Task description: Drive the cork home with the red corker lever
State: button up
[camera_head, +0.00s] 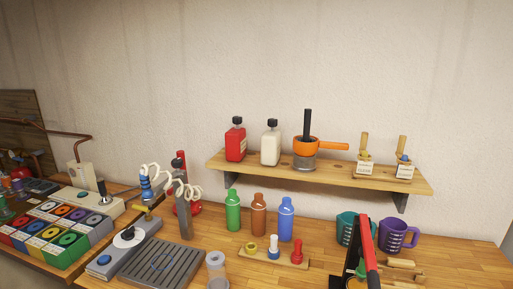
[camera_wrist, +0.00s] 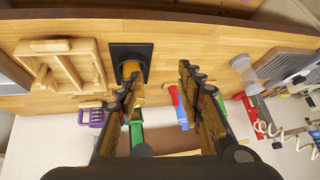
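The red corker lever (camera_head: 368,255) stands steeply at the lower right of the head view, beside a black upright part (camera_head: 347,268) cut off by the bottom edge. In the wrist view, a black square base (camera_wrist: 145,60) lies on the bench with an orange-brown upright piece (camera_wrist: 132,70) on it, partly hidden by a finger. I cannot make out the cork. My gripper (camera_wrist: 160,95) shows only in the wrist view. Its two fingers are well apart, with nothing held between them.
Purple (camera_head: 393,237) and teal (camera_head: 346,228) jugs stand behind the lever. Green (camera_head: 233,212), brown (camera_head: 258,215) and blue (camera_head: 286,220) bottles stand left of them. A glass jar (camera_head: 216,270) and grey tray (camera_head: 163,262) are further left. A shelf (camera_head: 330,177) overhangs behind.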

aim_at(367, 251)
jog(key=k+j, duration=0.75)
jog(key=k, duration=0.2)
